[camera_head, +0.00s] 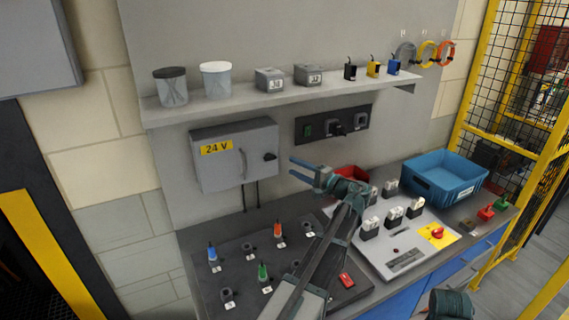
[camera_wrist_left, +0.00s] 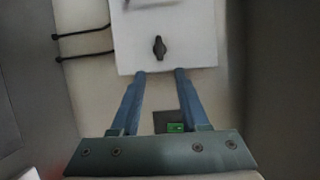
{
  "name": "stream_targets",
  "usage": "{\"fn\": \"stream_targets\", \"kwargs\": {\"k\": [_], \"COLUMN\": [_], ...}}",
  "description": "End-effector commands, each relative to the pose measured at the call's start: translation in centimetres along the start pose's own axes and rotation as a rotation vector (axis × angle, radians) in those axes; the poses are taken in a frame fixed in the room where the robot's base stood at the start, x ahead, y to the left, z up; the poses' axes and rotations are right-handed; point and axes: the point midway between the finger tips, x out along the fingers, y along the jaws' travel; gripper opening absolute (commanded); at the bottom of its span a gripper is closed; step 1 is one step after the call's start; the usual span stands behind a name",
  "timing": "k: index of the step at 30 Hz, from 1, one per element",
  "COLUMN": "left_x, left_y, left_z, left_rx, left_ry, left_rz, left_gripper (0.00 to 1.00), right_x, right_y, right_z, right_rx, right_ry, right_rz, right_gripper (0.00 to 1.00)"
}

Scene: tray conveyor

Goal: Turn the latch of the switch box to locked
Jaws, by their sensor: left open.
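The switch box (camera_head: 222,172) is a grey wall cabinet with a yellow "24 V" label and a bar handle. Its door shows pale in the left wrist view (camera_wrist_left: 190,28). The latch (camera_head: 270,157) is a small dark knob near the door's right edge. In the left wrist view the latch (camera_wrist_left: 159,47) lies lengthwise along the picture's vertical. My left gripper (camera_head: 294,167) is open and empty, just right of the latch and apart from it. In the left wrist view its blue fingertips (camera_wrist_left: 161,72) point at the latch, one to each side.
A dark switch panel (camera_head: 317,129) is on the wall right of the box. A shelf (camera_head: 225,106) with jars and small parts runs above. Below, the bench holds a peg board (camera_head: 235,252), a pale tray (camera_head: 385,258) and a blue bin (camera_head: 445,190).

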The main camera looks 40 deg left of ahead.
Motion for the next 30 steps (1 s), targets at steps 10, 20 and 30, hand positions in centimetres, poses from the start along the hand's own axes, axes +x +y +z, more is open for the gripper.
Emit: {"fn": "stream_targets", "kwargs": {"k": [10,20,30], "left_x": [-5.3,-6.1,-6.0], "left_y": [0.0,0.0,0.0], "left_z": [0.0,0.0,0.0], "left_rx": [0.0,0.0,0.0], "left_ry": [0.001,0.0,0.0], "left_rz": [0.0,0.0,0.0], "left_gripper": [0.45,0.45,0.45], "right_x": [0.0,0.0,0.0], "right_y": [0.0,0.0,0.0], "right_z": [0.0,0.0,0.0], "right_rx": [0.0,0.0,0.0], "right_ry": [0.0,0.0,0.0], "right_rz": [0.0,0.0,0.0], "right_gripper": [0.0,0.0,0.0]}}
